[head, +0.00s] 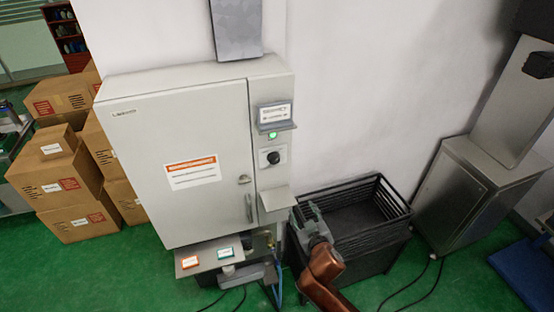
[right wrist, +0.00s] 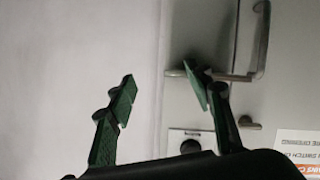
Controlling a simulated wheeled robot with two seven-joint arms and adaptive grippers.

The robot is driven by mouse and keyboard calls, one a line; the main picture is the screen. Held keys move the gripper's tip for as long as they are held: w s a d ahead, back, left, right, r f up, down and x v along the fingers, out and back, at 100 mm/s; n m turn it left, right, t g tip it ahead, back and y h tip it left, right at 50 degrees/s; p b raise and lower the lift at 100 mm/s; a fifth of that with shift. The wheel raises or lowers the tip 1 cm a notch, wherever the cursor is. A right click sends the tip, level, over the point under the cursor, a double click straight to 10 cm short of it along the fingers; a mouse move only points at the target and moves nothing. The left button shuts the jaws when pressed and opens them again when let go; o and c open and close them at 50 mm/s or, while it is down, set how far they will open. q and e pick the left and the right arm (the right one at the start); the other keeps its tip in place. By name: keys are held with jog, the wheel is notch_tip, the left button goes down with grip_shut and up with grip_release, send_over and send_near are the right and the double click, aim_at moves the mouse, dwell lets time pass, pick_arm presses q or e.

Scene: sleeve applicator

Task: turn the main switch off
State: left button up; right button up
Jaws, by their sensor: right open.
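The main switch is a black round knob (head: 273,157) on a pale plate on the narrow right-hand strip of the grey cabinet (head: 140,130). A green lamp (head: 272,135) is lit above it. The exact pointing of the knob is too small to tell. My right gripper (head: 308,214) is below and right of the knob, beside the small ledge, apart from the switch. In the right wrist view my right gripper (right wrist: 160,78) is open with nothing between its fingers. The knob (right wrist: 190,146) shows there low down, partly hidden by the gripper body. My left gripper is out of view.
A small ledge (head: 276,198) juts out below the knob, and a label holder (head: 275,116) juts out above. The door handle (head: 249,207) is to the left. A black crate (head: 372,190) stands behind my right arm. Cardboard boxes (head: 70,190) are stacked left.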

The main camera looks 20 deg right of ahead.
jog(key=w+a+r+t, duration=0.1)
jog(key=a+r+t, duration=0.15)
jog(key=r, duration=0.85)
jog(key=n+t+y, duration=0.1)
jog(key=n+y, duration=0.1)
send_near(275, 161)
jog(key=w, duration=0.7)
jog(key=shift+w+a+p, duration=0.1)
jog(key=shift+a+p, duration=0.05)
jog(key=shift+p, duration=0.25)
jog(key=shift+w, duration=0.75)
jog(key=shift+c, duration=0.2)
jog(key=c, duration=1.1)
